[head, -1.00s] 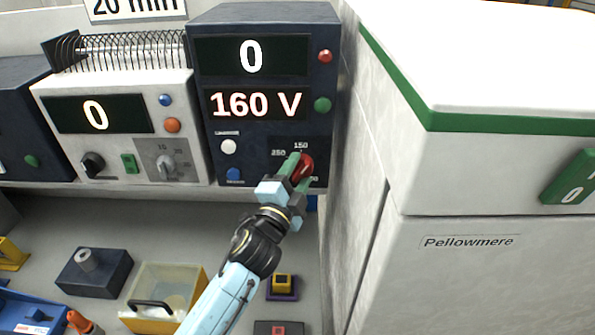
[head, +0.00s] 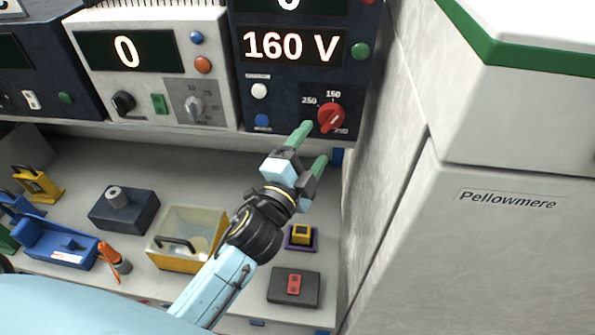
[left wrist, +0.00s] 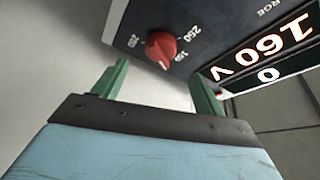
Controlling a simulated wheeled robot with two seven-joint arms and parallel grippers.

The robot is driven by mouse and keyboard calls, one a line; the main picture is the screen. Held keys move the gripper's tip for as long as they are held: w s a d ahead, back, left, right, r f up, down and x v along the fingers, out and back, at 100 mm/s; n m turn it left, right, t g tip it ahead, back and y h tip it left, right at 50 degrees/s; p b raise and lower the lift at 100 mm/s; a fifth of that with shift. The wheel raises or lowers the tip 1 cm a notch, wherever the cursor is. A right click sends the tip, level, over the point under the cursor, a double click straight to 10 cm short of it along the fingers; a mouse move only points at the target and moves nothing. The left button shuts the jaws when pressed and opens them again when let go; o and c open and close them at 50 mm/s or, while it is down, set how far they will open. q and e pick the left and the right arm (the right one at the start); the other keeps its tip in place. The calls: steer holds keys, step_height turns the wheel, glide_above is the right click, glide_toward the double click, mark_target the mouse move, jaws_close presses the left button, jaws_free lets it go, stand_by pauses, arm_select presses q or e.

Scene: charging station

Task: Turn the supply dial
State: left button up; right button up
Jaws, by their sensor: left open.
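The red supply dial (head: 331,117) is on the lower right of the dark blue supply unit (head: 283,93), with marks 250 and 150 beside it. The unit's display (head: 291,47) reads 160 V. My left gripper (head: 315,143) is open and empty, just below and in front of the dial, apart from it. In the left wrist view the dial (left wrist: 168,47) shows beyond and between the two green fingers (left wrist: 160,85), with nothing between them. My right gripper is not in view.
A grey unit (head: 150,70) with a display of 0 stands to the left. A pale cabinet wall (head: 385,150) rises close on the right. Below lie a yellow box with a clear lid (head: 187,236), a dark block (head: 124,209) and a red switch pad (head: 294,287).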

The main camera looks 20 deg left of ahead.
arm_select(q)
steer(key=s, duration=0.4)
steer(key=s+b, duration=0.1)
steer(key=shift+s+a+f, duration=0.25)
steer(key=shift+s+f, duration=0.15)
stand_by(0.5)
steer(key=n+g+y+b, duration=0.25)
steer(key=n+y, duration=0.45)
steer(key=n, duration=1.3)
glide_toward(330, 123)
steer(key=p+x, duration=0.3)
steer(key=x, duration=0.5)
steer(key=shift+w+a+r, duration=0.1)
steer(key=shift+w, duration=0.15)
steer(key=shift+w+a+p, duration=0.15)
steer(key=shift+w+p, duration=0.2)
steer(key=shift+w, duration=0.25)
